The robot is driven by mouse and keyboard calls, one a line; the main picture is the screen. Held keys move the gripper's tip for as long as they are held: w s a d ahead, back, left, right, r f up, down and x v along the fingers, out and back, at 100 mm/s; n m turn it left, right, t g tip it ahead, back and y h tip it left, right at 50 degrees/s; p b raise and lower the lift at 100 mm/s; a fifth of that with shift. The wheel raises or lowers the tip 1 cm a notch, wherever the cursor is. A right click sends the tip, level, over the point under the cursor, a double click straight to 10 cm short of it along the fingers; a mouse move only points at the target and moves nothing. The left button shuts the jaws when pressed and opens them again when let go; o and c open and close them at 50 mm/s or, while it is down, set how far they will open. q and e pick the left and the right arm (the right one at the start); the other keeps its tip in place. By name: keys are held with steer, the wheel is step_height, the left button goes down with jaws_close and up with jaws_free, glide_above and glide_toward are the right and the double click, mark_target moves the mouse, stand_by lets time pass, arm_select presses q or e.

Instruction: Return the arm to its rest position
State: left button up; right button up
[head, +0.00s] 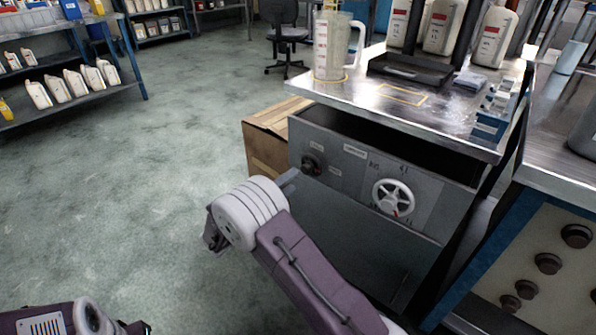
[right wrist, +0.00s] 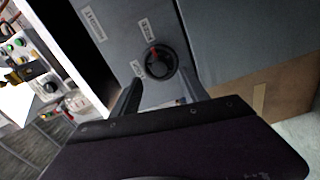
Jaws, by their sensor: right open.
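My right arm (head: 300,275) reaches up from the bottom of the head view. Its gripper (head: 290,178) is mostly hidden behind the wrist, with one grey finger showing near the cabinet front. In the right wrist view the right gripper (right wrist: 160,85) is open, its two dark fingers spread apart. A black round knob (right wrist: 160,62) with a red mark shows between and beyond them; I cannot tell whether they touch it. The knob (head: 312,164) also shows just past the finger in the head view. Part of my left arm (head: 75,318) shows at bottom left; its gripper is out of view.
The grey cabinet (head: 360,235) carries a white handwheel (head: 393,198) and an open top compartment. A metal bench (head: 420,100) above holds a measuring jug (head: 332,45) and bottles. A cardboard box (head: 262,150) stands beside the cabinet. The floor (head: 130,190) at left is clear.

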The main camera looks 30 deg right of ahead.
arm_select(q)
steer(key=shift+r+p, duration=0.5)
steer(key=shift+r, duration=0.35)
arm_select(e)
steer(key=v, duration=0.3)
steer(key=shift+s+a, duration=0.15)
steer(key=shift+a, duration=0.2)
